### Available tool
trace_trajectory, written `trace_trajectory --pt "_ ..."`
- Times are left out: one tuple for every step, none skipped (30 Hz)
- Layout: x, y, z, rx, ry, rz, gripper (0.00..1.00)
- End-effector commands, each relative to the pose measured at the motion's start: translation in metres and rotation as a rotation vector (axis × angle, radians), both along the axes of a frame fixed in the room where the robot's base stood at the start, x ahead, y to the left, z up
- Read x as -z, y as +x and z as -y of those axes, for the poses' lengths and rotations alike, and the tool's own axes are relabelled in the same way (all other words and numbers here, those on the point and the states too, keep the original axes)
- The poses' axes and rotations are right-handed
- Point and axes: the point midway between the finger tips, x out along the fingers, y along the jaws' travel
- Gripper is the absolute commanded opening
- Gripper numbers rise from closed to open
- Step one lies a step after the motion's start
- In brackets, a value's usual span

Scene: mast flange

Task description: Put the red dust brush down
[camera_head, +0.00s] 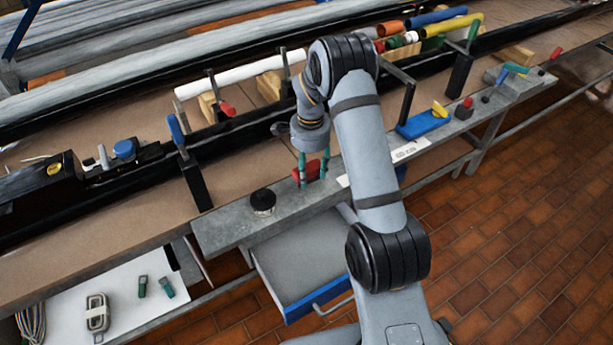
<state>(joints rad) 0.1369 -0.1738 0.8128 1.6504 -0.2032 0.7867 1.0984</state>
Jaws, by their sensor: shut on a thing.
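My gripper (312,174) is in the middle of the view, pointing down over the grey metal ledge (228,222) along the front of the bench. Its two teal fingers are shut on the red dust brush (309,170), which shows as a small red block between and around them. The brush is at or just above the ledge; I cannot tell whether it touches. Any bristles are too small to make out.
A round black-topped thing (262,200) stands on the ledge to the left. To the right are a white label (410,150) and a blue tray (418,126) with a yellow thing. A grey drawer (300,262) stands open below. Upright clamps (196,180) line the bench behind.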

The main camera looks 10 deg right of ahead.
Motion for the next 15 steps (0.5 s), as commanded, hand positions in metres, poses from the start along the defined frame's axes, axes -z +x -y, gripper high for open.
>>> trace_trajectory --pt "0.001 0.004 -0.003 0.0 0.0 0.0 0.17" --pt "0.003 0.005 -0.004 0.001 0.0 -0.001 0.17" --pt "0.005 0.006 -0.006 0.001 0.0 -0.001 0.17" --pt "0.006 0.007 -0.006 0.001 0.0 0.0 0.17" --pt "0.008 0.007 -0.007 0.001 0.0 -0.001 0.17" --pt "0.012 0.007 -0.007 0.0 -0.001 -0.003 0.17" --pt "0.016 0.007 -0.007 0.001 -0.001 -0.005 0.17" --pt "0.02 0.006 -0.006 0.0 -0.001 -0.005 0.17" --pt "0.026 0.006 -0.006 0.001 -0.001 -0.005 0.17" --pt "0.031 0.006 -0.006 0.001 -0.001 -0.005 0.17" --pt "0.035 0.006 -0.007 0.001 -0.001 -0.005 0.17" --pt "0.039 0.006 -0.007 0.001 0.0 -0.004 0.17" --pt "0.042 0.007 -0.007 0.001 0.0 -0.003 0.17" --pt "0.044 0.007 -0.007 0.0 0.0 -0.001 0.17" --pt "0.046 0.007 -0.007 0.0 0.0 0.0 0.17"
